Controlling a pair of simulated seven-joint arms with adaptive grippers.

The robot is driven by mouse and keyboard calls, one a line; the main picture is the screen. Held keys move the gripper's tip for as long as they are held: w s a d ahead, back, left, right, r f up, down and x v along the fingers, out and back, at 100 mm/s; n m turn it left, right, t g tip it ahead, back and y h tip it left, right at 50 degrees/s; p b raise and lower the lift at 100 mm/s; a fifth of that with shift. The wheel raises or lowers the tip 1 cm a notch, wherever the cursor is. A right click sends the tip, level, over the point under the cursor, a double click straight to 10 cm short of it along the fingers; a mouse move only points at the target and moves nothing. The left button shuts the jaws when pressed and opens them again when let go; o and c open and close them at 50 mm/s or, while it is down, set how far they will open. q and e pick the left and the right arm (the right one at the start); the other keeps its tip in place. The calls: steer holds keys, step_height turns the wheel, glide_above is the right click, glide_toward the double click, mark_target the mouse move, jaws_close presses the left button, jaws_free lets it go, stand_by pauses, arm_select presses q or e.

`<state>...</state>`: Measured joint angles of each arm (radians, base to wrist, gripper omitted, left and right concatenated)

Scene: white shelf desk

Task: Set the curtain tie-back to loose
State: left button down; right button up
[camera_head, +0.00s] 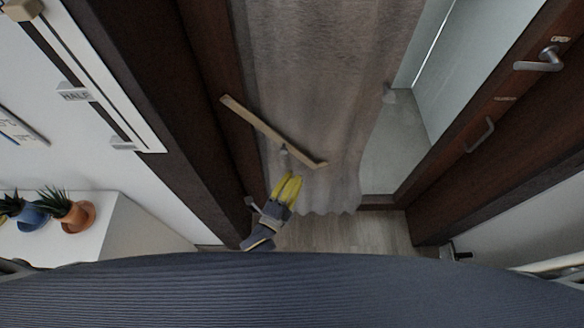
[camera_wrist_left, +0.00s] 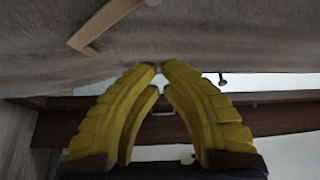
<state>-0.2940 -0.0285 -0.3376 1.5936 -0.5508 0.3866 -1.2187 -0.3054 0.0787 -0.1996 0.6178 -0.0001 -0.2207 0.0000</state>
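The curtain tie-back appears to be the long tan bar (camera_head: 268,130) lying slantwise across the grey-beige curtain (camera_head: 325,80). A small pale knob (camera_head: 284,150) shows beside its lower part. My left gripper (camera_head: 291,178) has yellow fingers and is just below the bar's lower half, apart from it in the picture. In the left wrist view, the fingertips (camera_wrist_left: 158,68) come together with nothing seen between them. The tan bar (camera_wrist_left: 105,25) is up and left of the fingertips there, against the curtain. My right gripper does not show.
A dark frame with a lever handle (camera_head: 540,62) marked OPEN and a second handle (camera_head: 480,136) stands at right. A white panel with a HALF label (camera_head: 75,95) is at upper left. Potted plants (camera_head: 70,212) stand on a white cabinet (camera_head: 120,235) at lower left.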

mark_target(283, 141)
arm_select(q)
steer(key=w, duration=0.8)
steer(key=shift+w, duration=0.4)
steer(key=a+f+m+g, duration=0.1)
steer(key=a+f+m, duration=0.1)
steer(key=a+f, duration=0.2)
steer(key=shift+a+m+y, duration=0.3)
steer(key=shift+a+m, duration=0.1)
steer(key=shift+a, duration=0.55)
steer(key=shift+s+d, duration=0.1)
steer(key=shift+d, duration=0.05)
